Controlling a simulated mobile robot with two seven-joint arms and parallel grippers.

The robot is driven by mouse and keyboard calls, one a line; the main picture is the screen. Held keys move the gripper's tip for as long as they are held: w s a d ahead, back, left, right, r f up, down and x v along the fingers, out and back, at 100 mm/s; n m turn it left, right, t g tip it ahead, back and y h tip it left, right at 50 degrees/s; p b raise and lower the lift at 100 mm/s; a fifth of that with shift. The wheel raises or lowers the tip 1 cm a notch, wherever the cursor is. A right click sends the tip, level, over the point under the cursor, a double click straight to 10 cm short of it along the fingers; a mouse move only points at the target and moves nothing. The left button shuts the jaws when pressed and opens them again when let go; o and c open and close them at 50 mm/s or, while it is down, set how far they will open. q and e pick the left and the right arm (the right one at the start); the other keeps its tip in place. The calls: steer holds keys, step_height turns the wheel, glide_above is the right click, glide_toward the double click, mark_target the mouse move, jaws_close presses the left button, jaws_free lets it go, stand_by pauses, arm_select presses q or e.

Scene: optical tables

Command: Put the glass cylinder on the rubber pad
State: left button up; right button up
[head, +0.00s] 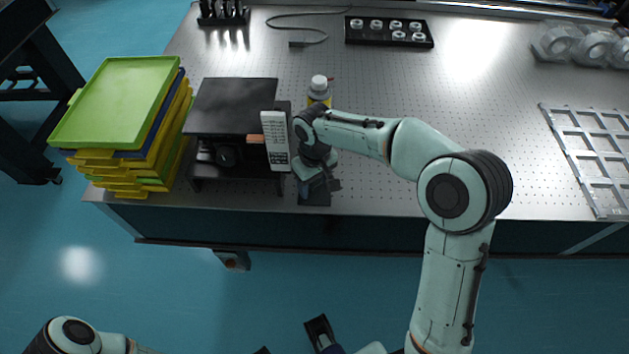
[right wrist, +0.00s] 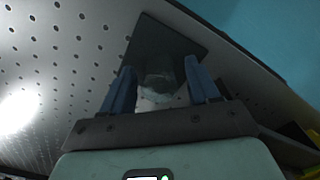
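The black rubber pad (head: 314,198) lies at the front edge of the perforated table, and it also shows in the right wrist view (right wrist: 150,38). My right gripper (head: 318,187) is low over the pad. In the head view the arm hides the cylinder.
A black stand (head: 232,108) and a white panel with buttons (head: 276,140) stand close left of the gripper. Stacked trays (head: 115,100) are at far left. A white-capped bottle (head: 319,88) stands behind. A metal rack (head: 590,150) lies right; the table's middle is clear.

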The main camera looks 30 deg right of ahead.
step_height(320, 180, up, 12)
steer(key=p, duration=0.2)
steer(key=shift+r, duration=0.2)
stand_by(0.6)
